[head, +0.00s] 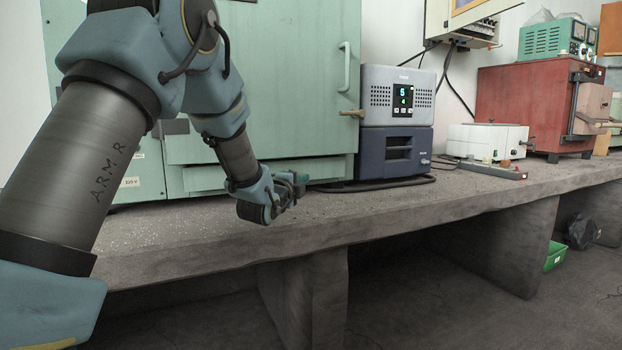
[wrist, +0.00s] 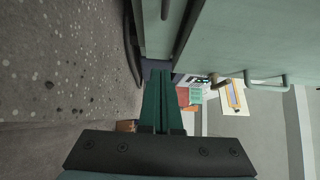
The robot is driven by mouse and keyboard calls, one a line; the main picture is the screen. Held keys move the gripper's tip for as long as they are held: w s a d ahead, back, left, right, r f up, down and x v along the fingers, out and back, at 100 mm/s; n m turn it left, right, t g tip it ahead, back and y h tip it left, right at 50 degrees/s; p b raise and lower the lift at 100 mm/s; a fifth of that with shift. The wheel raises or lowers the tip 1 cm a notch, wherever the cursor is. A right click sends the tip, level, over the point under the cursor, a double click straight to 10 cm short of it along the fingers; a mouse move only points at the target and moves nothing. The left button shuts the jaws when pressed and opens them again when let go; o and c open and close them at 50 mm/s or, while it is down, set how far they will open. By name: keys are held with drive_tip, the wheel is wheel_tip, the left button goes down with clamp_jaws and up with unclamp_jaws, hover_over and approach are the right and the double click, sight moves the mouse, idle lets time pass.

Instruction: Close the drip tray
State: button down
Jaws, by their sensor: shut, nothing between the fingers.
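The large pale green cabinet (head: 270,80) stands on the bench, with a low front panel (head: 264,174) along its bottom edge. This panel may be the drip tray; no other part stands out clearly as one. It also shows at the top of the wrist view (wrist: 158,35), beside a dark gap under the door. How far it sticks out cannot be told. My gripper (head: 301,180) is low over the bench in front of the cabinet's lower right part. Its green fingers (wrist: 163,100) are together and empty. Contact with the panel is not visible.
The concrete bench (head: 400,209) is clear in front of the cabinet. A grey-blue device with a display (head: 397,96) stands right of it, with a black cable (head: 375,186) at its foot. A white box (head: 486,141) and red furnace (head: 520,105) stand farther right.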

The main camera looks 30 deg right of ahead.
sight(305, 169)
drive_tip(key=x, duration=0.8)
drive_tip(key=shift+w+d, duration=0.15)
drive_tip(key=w, duration=0.2)
drive_tip(key=shift+w+d, duration=0.2)
drive_tip(key=shift+w, duration=0.1)
drive_tip(key=shift+w+d+b, duration=0.2)
drive_tip(key=shift+w+b, duration=0.1)
drive_tip(key=shift+w, duration=0.5)
drive_tip(key=w, duration=0.2)
drive_tip(key=shift+w+d, duration=0.1)
drive_tip(key=shift+w, duration=0.15)
drive_tip(key=shift+w+r, duration=0.15)
drive_tip(key=shift+w, duration=0.05)
